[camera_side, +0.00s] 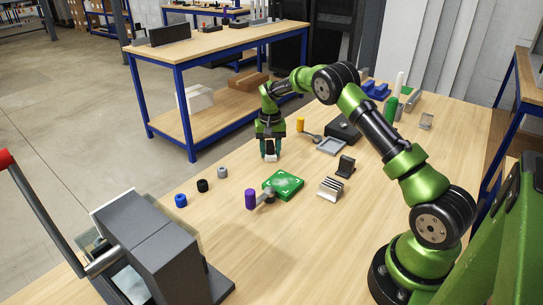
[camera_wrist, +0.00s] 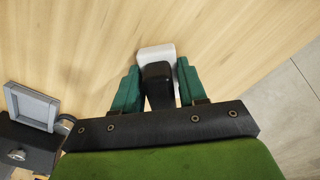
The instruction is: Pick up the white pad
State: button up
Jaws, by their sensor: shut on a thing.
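The white pad (camera_side: 270,158) is at the tips of my gripper (camera_side: 270,152) in the side view, near the table's far-left edge. In the wrist view the white pad (camera_wrist: 157,52) is between the green fingertips of my gripper (camera_wrist: 157,75), which bear on its two sides. A black block (camera_wrist: 158,78) between the fingers covers part of the pad; I cannot tell whether it belongs to the pad. Whether the pad touches the table or hangs just above it is unclear.
A green plate (camera_side: 284,185), a purple cylinder (camera_side: 250,199), a grey tray (camera_side: 331,146) and a yellow cylinder (camera_side: 300,124) stand around. Blue (camera_side: 181,200), black (camera_side: 202,185) and grey (camera_side: 222,173) small cylinders lie left. A grey machine (camera_side: 150,245) stands in front.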

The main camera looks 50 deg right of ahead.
aim_at(271, 145)
jog(key=shift+r, duration=0.85)
notch_tip(271, 145, up, 2)
jog(key=shift+s+r, duration=0.1)
jog(key=shift+s, duration=0.05)
jog(key=s+a, duration=0.2)
jog(key=s, duration=0.3)
jog(key=s+a, duration=0.1)
jog(key=s, duration=0.3)
jog(key=s+a+r, duration=0.1)
jog(key=s+a, duration=0.1)
jog(key=s, duration=0.3)
jog(key=shift+s+a+r, duration=0.1)
jog(key=shift+s+a, duration=0.2)
jog(key=shift+s, duration=0.05)
